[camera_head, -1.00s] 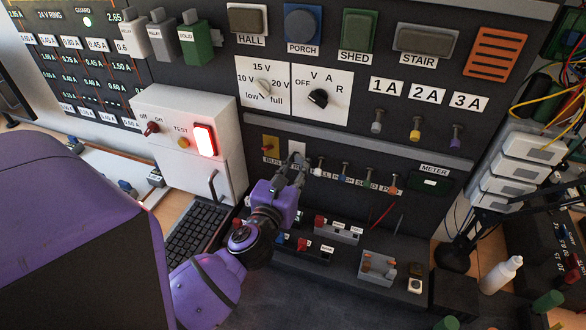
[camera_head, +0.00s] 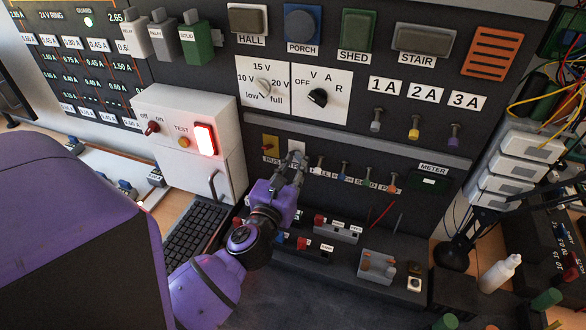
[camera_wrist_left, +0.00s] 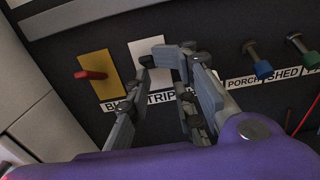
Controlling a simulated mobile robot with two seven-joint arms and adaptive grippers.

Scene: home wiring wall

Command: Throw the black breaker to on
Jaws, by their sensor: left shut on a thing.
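The white plate labelled TRIP (camera_wrist_left: 141,47) is on the dark wall panel, right of a yellow plate (camera_wrist_left: 98,73) with a red lever (camera_wrist_left: 90,75). My left gripper (camera_wrist_left: 158,60) reaches up to the white plate. Its fingertips are shut on the black breaker there, which the fingers mostly hide, so I cannot tell its tilt. In the head view my left gripper (camera_head: 295,160) covers the lower part of the white plate (camera_head: 296,145). My right gripper is not in view.
Several small coloured levers (camera_head: 344,169) stand in a row right of my gripper. A white box with a lit red switch (camera_head: 205,139) juts out on the left. A ledge with small blocks (camera_head: 337,231) lies below. A bottle (camera_head: 501,273) stands at the right.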

